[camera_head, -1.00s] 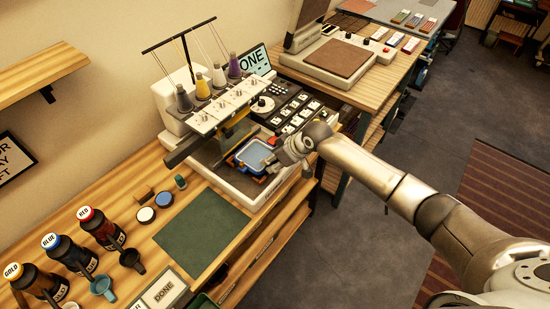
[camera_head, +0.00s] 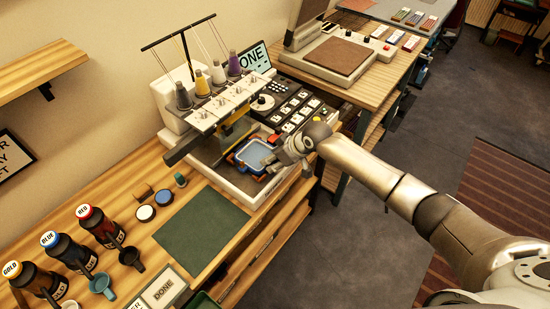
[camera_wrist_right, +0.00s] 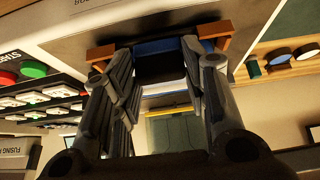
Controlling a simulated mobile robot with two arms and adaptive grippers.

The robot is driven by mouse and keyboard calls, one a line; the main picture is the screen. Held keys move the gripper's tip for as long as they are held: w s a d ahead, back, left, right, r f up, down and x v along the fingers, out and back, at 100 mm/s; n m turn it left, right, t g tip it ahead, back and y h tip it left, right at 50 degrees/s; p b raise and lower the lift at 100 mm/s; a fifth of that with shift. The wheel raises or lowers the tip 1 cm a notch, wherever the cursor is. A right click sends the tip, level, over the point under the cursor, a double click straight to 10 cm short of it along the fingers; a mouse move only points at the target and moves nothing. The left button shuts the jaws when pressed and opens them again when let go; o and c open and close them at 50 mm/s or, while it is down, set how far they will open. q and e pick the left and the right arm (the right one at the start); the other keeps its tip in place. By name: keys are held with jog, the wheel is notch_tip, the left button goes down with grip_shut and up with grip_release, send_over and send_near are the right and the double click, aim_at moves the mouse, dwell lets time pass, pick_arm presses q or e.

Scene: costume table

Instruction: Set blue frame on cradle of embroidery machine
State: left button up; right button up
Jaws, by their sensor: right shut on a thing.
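The blue frame (camera_head: 253,157), with pale fabric inside, is at the front of the embroidery machine (camera_head: 203,118), low over its bed below the needle heads. My right gripper (camera_head: 277,160) is shut on the frame's near right edge; in the right wrist view the fingers (camera_wrist_right: 158,70) close around its blue edge (camera_wrist_right: 160,46). Orange-brown cradle brackets (camera_wrist_right: 213,31) show on both sides of that edge in the right wrist view. I cannot tell whether the frame rests fully on the cradle. My left gripper is not in view.
The machine's button panel (camera_head: 292,110) stands right beside my right gripper. A heat press (camera_head: 335,60) stands on the table behind.

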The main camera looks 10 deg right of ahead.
jog(key=shift+f, duration=0.2)
jog(key=o, duration=1)
jog(key=shift+o, duration=0.2)
notch_tip(320, 180, up, 5)
jog(key=p, duration=0.4)
jog(key=shift+f, duration=0.2)
